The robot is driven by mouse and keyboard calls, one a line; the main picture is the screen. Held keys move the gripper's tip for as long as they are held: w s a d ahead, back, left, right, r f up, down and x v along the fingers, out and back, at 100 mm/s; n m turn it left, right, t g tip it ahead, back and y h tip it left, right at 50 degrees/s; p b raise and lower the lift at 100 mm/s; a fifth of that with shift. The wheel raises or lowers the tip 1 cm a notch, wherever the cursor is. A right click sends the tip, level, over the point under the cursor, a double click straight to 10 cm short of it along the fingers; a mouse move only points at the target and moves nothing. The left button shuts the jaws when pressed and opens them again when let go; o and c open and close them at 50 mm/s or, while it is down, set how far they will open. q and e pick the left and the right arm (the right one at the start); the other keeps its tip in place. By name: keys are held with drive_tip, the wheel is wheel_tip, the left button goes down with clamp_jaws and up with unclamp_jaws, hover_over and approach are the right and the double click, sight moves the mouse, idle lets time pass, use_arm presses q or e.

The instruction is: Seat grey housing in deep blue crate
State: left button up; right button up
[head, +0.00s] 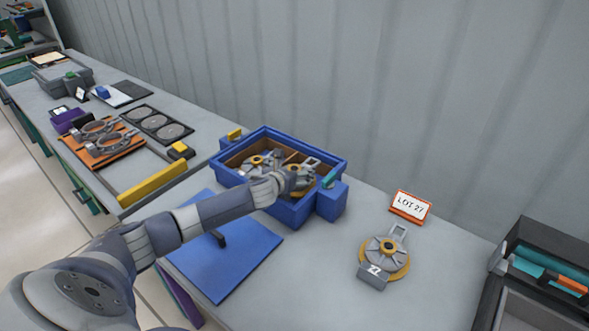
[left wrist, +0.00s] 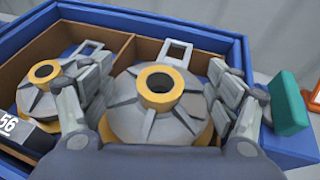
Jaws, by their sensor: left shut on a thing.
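The deep blue crate (head: 293,212) stands on the bench against the wall, with a brown divider inside; its rim (left wrist: 185,20) also shows in the left wrist view. My left gripper (head: 303,177) reaches into its right compartment. Its fingers are shut on a grey housing (left wrist: 130,100) with a yellow hub ring and yellow base, one finger on each side. The housing looks roughly level inside the right compartment; whether it touches the floor is hidden. A second grey housing (left wrist: 42,88), tagged 56, sits in the left compartment. My right gripper is out of view.
Another grey housing (head: 386,255) with a tag lies on the bench right of the crate, below a LOT 27 sign (head: 410,206). A blue panel (head: 225,255) lies in front. A dark open case (head: 545,270) stands at right. Orange and black trays (head: 160,123) lie at left.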

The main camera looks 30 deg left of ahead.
sight(295, 168)
use_arm(q)
drive_tip(key=shift+f+b, duration=0.35)
drive_tip(key=shift+f, duration=0.2)
drive_tip(key=shift+r, duration=0.15)
drive_tip(key=shift+r+p, duration=1.25)
drive_tip(key=shift+p, duration=0.25)
drive_tip(key=shift+r+p, duration=2.25)
drive_tip(key=shift+p, duration=0.15)
drive_tip(key=f+b, duration=0.1)
drive_tip(key=b, duration=0.1)
drive_tip(key=shift+b, duration=0.95)
drive_tip(key=shift+r, duration=0.15)
